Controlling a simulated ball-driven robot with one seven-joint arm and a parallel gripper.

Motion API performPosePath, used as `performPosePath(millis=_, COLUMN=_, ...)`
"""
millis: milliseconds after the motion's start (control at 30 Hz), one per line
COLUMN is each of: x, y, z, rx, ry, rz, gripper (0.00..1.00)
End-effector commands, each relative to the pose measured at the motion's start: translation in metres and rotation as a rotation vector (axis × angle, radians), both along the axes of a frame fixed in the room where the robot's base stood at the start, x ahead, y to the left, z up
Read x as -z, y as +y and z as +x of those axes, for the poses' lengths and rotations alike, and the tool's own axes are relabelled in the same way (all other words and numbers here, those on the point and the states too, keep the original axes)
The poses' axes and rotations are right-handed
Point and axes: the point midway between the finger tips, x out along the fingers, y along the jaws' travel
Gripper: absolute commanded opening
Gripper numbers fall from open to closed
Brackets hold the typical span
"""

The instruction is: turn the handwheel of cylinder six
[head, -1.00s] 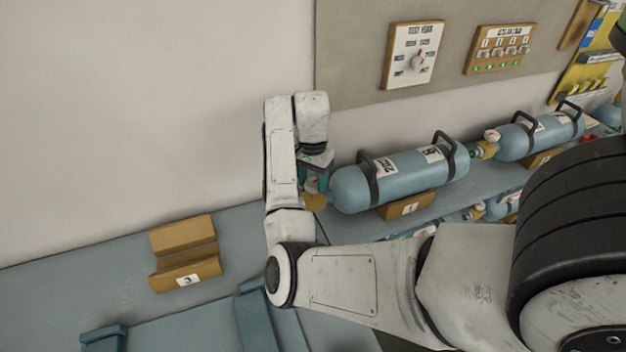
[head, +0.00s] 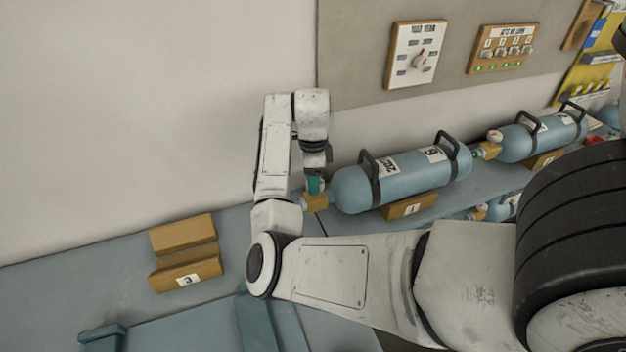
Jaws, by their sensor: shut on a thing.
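The near blue cylinder (head: 405,178) lies on its side on the shelf, with two dark carry handles and white labels; its number is too small to read surely. Its brass valve (head: 316,203) sticks out at the left end. My gripper (head: 315,186) points down at this valve from above, its teal fingers shut on the handwheel. The handwheel is mostly hidden by the fingers, with a pale bit beside them.
A second blue cylinder (head: 540,135) lies farther right, with its own valve toward the near one. An empty wooden cradle (head: 185,252) stands on the bench at left. A dial panel (head: 415,55) and an indicator panel (head: 502,48) hang on the wall behind.

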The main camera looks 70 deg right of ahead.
Motion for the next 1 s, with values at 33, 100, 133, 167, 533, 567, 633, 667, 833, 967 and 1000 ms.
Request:
performPosePath(millis=33, x=0.0001, y=-0.0003, z=0.0016, rx=0.045, ry=-0.003, rz=-0.001, gripper=0.21)
performPosePath(millis=100, x=0.0000, y=-0.0007, z=0.0021, rx=0.110, ry=-0.004, rz=-0.002, gripper=0.21)
performPosePath(millis=133, x=-0.0001, y=-0.0009, z=0.0022, rx=0.139, ry=-0.004, rz=-0.002, gripper=0.21)
performPosePath(millis=167, x=0.0000, y=-0.0010, z=0.0021, rx=0.168, ry=-0.003, rz=-0.002, gripper=0.21)
performPosePath(millis=533, x=0.0005, y=-0.0032, z=0.0027, rx=0.519, ry=-0.005, rz=-0.001, gripper=0.21)
performPosePath(millis=567, x=0.0006, y=-0.0033, z=0.0027, rx=0.547, ry=-0.005, rz=-0.001, gripper=0.21)
performPosePath(millis=633, x=0.0008, y=-0.0038, z=0.0023, rx=0.614, ry=-0.004, rz=-0.002, gripper=0.21)
performPosePath(millis=667, x=0.0008, y=-0.0040, z=0.0024, rx=0.643, ry=-0.005, rz=-0.001, gripper=0.21)
performPosePath(millis=833, x=0.0009, y=-0.0050, z=0.0022, rx=0.803, ry=-0.005, rz=-0.002, gripper=0.21)
performPosePath(millis=967, x=0.0011, y=-0.0057, z=0.0015, rx=0.928, ry=-0.005, rz=-0.001, gripper=0.21)
performPosePath(millis=1000, x=0.0011, y=-0.0059, z=0.0016, rx=0.966, ry=-0.005, rz=-0.001, gripper=0.21)
